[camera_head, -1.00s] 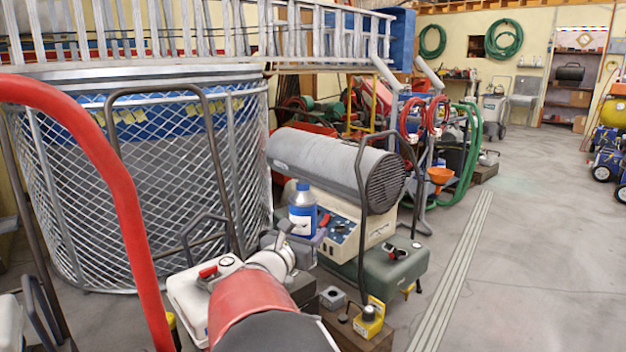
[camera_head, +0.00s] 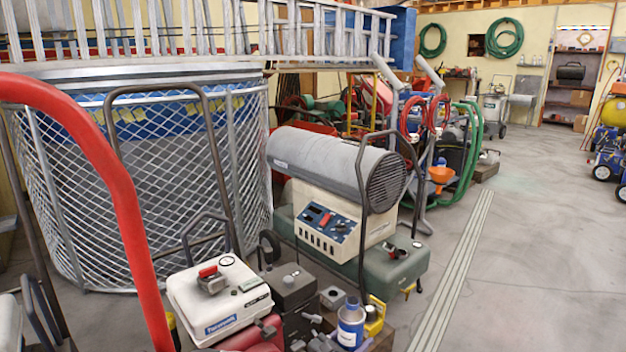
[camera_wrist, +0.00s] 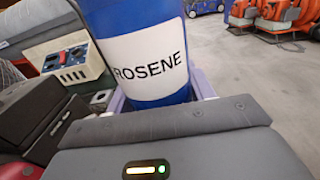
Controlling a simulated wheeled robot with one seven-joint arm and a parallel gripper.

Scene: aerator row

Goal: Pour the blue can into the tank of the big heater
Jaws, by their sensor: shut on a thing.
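The blue can (camera_head: 350,334), with a white label and a grey neck, stands about upright at the bottom of the head view. It fills the upper middle of the wrist view (camera_wrist: 140,45), its label reading "ROSENE". My gripper (camera_wrist: 160,92) is shut on it, lavender fingers at its sides. The big heater has a grey barrel (camera_head: 330,165) over a cream control box (camera_head: 335,232). Its dark green tank (camera_head: 385,273) lies beneath, with a dark and red fitting (camera_head: 395,252) and a small cap (camera_head: 417,244) on top. The can is apart from the tank, nearer the camera.
A white tank (camera_head: 245,300) with a red-topped cap stands left of the can. A dark box (camera_head: 290,287) and a yellow item (camera_head: 375,318) are close to it. A bent dark handle (camera_head: 363,215) rises before the heater. The floor (camera_head: 520,270) right is clear.

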